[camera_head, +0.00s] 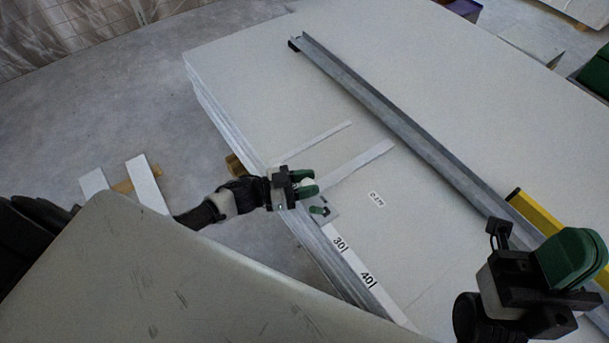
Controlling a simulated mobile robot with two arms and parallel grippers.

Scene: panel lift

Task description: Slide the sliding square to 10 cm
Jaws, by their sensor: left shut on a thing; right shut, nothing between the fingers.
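The sliding square (328,209) sits at the near left edge of the pale panel (450,140). It shows as a small grey metal plate with a green part on it, and it is partly covered by my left gripper. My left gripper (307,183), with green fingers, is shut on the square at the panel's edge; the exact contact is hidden. A white scale strip (359,270) with the marks 30 and 40 runs along the edge below the square. The lower numbers are not visible. My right gripper (574,257) is shut and empty over the panel's lower right.
A long grey metal rail (400,126) lies diagonally across the panel. A yellow tool (538,218) lies beside it near my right gripper. Two pale strips (317,141) show on the panel by the square. A small label (376,199) lies nearby.

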